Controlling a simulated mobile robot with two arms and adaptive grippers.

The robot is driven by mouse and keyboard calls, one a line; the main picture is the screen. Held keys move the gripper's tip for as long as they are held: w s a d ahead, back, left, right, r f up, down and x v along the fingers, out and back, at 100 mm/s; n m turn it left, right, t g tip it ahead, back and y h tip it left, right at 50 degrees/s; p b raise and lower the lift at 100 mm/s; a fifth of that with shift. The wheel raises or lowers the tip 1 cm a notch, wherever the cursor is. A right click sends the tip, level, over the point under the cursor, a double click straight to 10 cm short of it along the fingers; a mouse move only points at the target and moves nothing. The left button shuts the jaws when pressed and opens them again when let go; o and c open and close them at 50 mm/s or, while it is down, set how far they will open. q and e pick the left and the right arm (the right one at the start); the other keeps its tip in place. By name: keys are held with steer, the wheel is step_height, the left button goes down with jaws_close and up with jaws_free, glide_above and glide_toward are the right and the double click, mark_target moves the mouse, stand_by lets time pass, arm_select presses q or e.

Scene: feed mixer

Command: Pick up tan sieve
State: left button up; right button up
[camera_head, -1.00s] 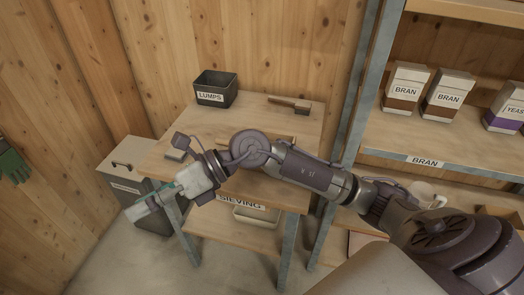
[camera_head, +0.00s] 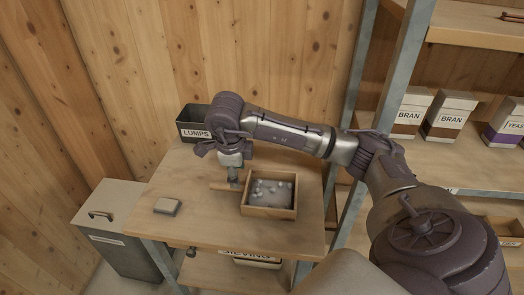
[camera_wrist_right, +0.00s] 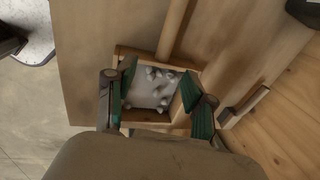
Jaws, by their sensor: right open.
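The tan sieve (camera_head: 268,212) is a shallow wooden box with a grey mesh and pale lumps in it. It sits on the wooden table top, with its straight handle (camera_head: 220,187) pointing left in the head view. My right gripper (camera_head: 234,182) points down at the handle, close to the box. In the right wrist view the open green fingers (camera_wrist_right: 156,104) appear on either side of the sieve's box (camera_wrist_right: 132,52), with nothing clearly held. Whether they touch the sieve cannot be told. My left gripper is in neither view.
A dark LUMPS bin (camera_head: 193,122) stands at the table's back left, partly behind my arm. A small block (camera_head: 167,206) lies at the left front. A brush (camera_wrist_right: 246,104) lies beside the sieve in the wrist view. A lidded grey bin (camera_head: 118,225) stands left of the table.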

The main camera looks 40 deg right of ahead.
mark_target(251, 191)
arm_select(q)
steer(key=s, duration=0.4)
arm_select(e)
steer(key=x, duration=0.3)
steer(key=shift+w, duration=0.1)
steer(key=shift+p+x, duration=0.4)
steer(key=shift+x, duration=0.55)
steer(key=x, duration=0.2)
steer(key=shift+w+d+f+p, duration=0.15)
steer(key=shift+d+f+p, duration=0.05)
steer(key=shift+f+p, duration=0.15)
steer(key=shift+w+d+f, duration=0.1)
steer(key=shift+w+f, duration=0.05)
steer(key=shift+f, duration=0.45)
steer(key=c, duration=1)
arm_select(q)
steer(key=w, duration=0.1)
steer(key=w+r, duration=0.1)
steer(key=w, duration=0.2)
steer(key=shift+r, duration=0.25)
arm_select(e)
jaws_close()
